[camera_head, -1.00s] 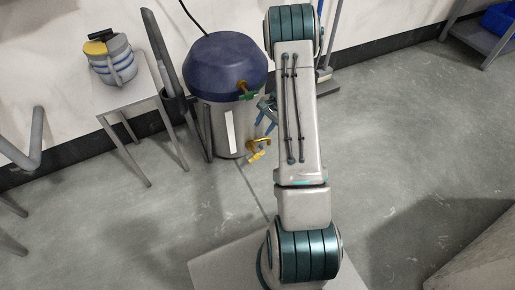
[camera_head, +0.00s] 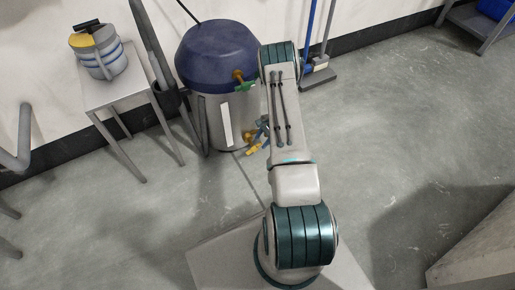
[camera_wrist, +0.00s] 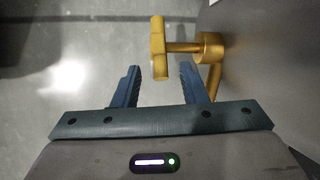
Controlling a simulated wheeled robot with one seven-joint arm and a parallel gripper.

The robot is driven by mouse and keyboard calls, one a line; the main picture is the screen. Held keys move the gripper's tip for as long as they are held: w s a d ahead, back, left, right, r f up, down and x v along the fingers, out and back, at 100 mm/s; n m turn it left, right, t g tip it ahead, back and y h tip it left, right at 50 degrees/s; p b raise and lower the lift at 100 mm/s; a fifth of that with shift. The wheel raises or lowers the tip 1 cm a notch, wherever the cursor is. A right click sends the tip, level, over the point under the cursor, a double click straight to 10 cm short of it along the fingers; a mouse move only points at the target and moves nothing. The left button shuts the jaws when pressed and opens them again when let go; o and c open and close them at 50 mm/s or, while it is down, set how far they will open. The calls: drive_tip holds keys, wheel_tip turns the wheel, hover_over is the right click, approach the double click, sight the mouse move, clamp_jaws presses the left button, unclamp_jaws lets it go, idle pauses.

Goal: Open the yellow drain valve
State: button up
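The yellow drain valve (camera_head: 251,150) sticks out low on the front of the steel drum (camera_head: 213,120) with the dark blue lid. In the wrist view its T-shaped handle (camera_wrist: 158,48) lies on a stem running right to a round valve body (camera_wrist: 209,46) with a spout. My gripper (camera_wrist: 160,72) is open and empty. The near end of the handle shows between its two fingertips in the picture; I see no contact and cannot tell the depth gap. In the head view my gripper (camera_head: 262,132) is beside the valve, partly hidden by my arm.
A second tap with a green handle (camera_head: 246,86) sits higher on the drum. A broom and dustpan (camera_head: 318,74) lean at the wall.

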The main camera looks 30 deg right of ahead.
sight(259, 144)
drive_tip(key=b+x, duration=0.1)
drive_tip(key=x, duration=0.4)
drive_tip(key=shift+f, duration=0.15)
clamp_jaws()
